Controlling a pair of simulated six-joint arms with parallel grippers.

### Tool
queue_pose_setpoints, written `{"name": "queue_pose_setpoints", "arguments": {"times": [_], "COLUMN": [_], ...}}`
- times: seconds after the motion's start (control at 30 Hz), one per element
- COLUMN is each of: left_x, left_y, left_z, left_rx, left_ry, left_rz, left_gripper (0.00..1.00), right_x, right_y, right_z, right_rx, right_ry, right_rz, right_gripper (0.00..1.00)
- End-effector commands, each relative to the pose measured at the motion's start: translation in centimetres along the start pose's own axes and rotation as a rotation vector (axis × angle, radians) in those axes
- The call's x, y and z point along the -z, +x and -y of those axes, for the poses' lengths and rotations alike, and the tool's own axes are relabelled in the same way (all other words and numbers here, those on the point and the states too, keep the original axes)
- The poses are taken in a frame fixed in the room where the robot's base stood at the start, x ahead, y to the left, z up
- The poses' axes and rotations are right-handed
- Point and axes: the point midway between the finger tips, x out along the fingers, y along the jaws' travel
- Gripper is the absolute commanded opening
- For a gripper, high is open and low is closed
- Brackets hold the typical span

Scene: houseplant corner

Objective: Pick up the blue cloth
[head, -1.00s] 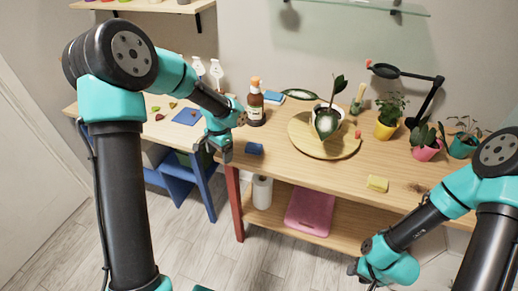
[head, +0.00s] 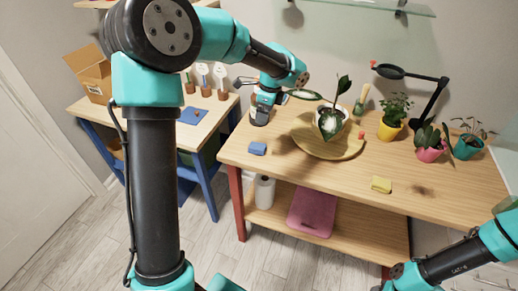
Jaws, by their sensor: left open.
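A blue folded piece (head: 257,148), block-like, lies near the left front of the wooden table; whether it is cloth or sponge I cannot tell. A flat blue square (head: 191,116) lies on the left table. The light blue flat piece seen earlier at the back of the wooden table is now hidden behind my left arm. My left gripper (head: 261,116) is open, pointing down over the back left of the wooden table, behind the block-like blue piece and apart from it. The right arm is at the lower right, its gripper cut off by the frame edge.
A round wooden tray (head: 308,147) holds a white-potted plant (head: 331,122). A yellow sponge (head: 381,184) lies at the front. Potted plants (head: 391,118) and a black lamp (head: 428,97) stand at the right. The brown bottle is hidden.

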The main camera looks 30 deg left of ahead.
Motion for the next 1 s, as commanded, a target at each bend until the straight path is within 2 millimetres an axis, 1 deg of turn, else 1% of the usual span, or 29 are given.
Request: {"name": "queue_pose_setpoints", "arguments": {"times": [0.17,0.73,0.83,1.0], "left_x": [0.0,-0.1,0.0,0.0], "left_y": [1.4,10.8,11.8,12.2], "left_z": [0.0,0.0,-0.1,0.0], "left_rx": [-0.003,-0.003,-0.003,0.000], "left_ry": [0.000,-0.002,-0.001,-0.001], "left_rz": [0.001,0.001,0.000,0.000], "left_gripper": [0.81,0.81,0.81,0.81], "right_x": [0.0,0.0,0.0,0.0], "right_y": [0.0,0.0,0.0,0.0], "right_z": [0.0,0.0,0.0,0.0], "right_rx": [0.000,0.000,0.000,0.000], "right_ry": [0.000,0.000,0.000,0.000], "right_rz": [0.000,0.000,0.000,0.000], "right_gripper": [0.43,0.43,0.43,0.43]}}
